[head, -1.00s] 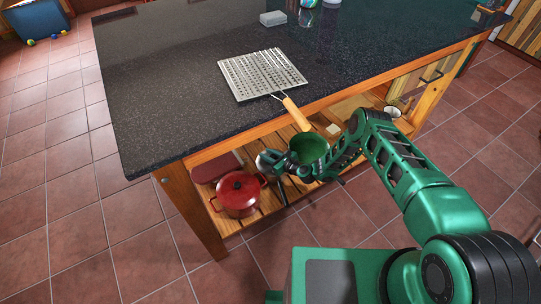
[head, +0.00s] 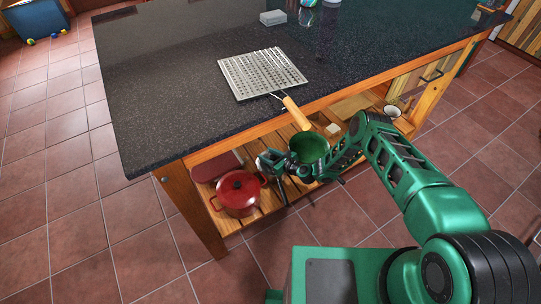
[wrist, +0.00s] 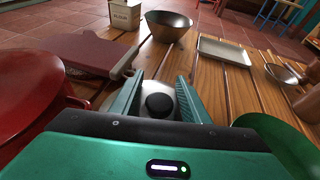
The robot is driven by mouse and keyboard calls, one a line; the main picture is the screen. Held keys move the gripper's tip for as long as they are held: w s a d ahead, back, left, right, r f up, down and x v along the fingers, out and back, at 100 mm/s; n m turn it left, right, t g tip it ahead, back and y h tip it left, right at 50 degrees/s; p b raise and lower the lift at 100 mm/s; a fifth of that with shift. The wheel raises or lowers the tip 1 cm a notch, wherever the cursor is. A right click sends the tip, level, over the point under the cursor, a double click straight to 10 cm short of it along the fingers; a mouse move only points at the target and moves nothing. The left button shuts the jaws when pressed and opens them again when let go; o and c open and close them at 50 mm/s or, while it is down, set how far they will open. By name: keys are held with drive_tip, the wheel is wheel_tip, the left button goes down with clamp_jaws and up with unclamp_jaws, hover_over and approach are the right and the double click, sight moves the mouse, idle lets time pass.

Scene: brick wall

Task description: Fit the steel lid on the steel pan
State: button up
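A steel lid (wrist: 146,92) with a round black knob (wrist: 160,105) lies low between my fingers in the wrist view. My gripper (wrist: 158,90) is open, with one green finger on each side of the knob and gaps between. In the head view my gripper (head: 268,163) is inside the shelf opening under the counter; the lid there is mostly hidden by it. A shallow steel vessel (wrist: 284,73) at the right of the wrist view may be the steel pan; I cannot tell for sure. A deeper dark metal bowl (wrist: 168,27) stands farther back.
A red pot (head: 238,193) stands left of my gripper and a green pot (head: 309,148) right of it, both close. A dark red flat item (wrist: 88,50), a flour tin (wrist: 124,14) and a pale tray (wrist: 223,50) share the slatted shelf (wrist: 210,90). The counter edge (head: 225,137) overhangs.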

idle(0.3)
drive_tip(key=v, duration=1)
drive_tip(key=shift+s+d+r, duration=0.1)
drive_tip(key=shift+s+d, duration=0.15)
